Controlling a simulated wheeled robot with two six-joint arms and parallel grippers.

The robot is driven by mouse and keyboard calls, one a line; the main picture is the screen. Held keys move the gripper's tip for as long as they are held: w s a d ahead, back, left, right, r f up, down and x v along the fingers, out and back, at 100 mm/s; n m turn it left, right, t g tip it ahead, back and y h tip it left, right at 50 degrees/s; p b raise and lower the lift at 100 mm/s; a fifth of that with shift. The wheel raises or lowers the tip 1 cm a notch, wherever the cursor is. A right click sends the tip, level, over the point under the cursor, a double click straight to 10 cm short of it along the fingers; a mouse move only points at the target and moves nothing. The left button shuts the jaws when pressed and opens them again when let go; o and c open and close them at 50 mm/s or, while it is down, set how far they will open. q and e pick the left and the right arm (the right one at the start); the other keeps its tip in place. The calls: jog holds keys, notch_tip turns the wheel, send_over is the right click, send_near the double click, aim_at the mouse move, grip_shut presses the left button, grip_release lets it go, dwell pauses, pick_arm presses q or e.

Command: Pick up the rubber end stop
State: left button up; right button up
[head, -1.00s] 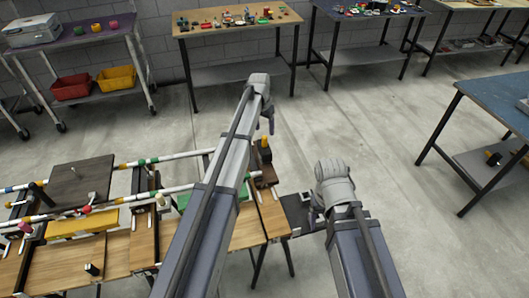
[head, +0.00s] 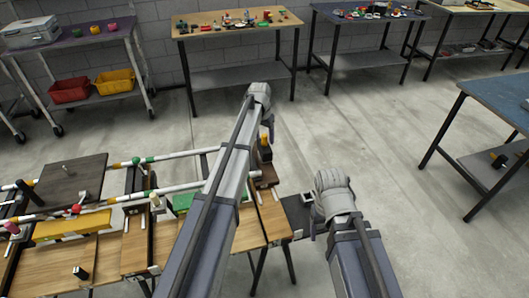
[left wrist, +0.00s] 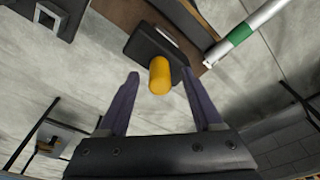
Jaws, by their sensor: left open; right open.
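A black block with an upright yellow peg, which looks like the rubber end stop (head: 265,148), sits on a brown board at the right end of the wooden bench in the head view. In the left wrist view its yellow peg (left wrist: 159,77) shows between the fingertips of my left gripper (left wrist: 160,73), with the black block (left wrist: 146,45) beyond. My left gripper is open and holds nothing; in the head view it (head: 268,125) hangs just above the peg. My right gripper (head: 313,228) is open and empty, low to the right of the bench.
A white pole with a green band (left wrist: 240,34) runs close to the block in the left wrist view. The wooden bench (head: 110,258) carries poles, a dark plate (head: 70,185) and a yellow bar (head: 72,226). Floor right of my arms is clear.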

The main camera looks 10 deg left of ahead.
pick_arm(q)
grip_shut()
dwell(0.4)
dwell(0.4)
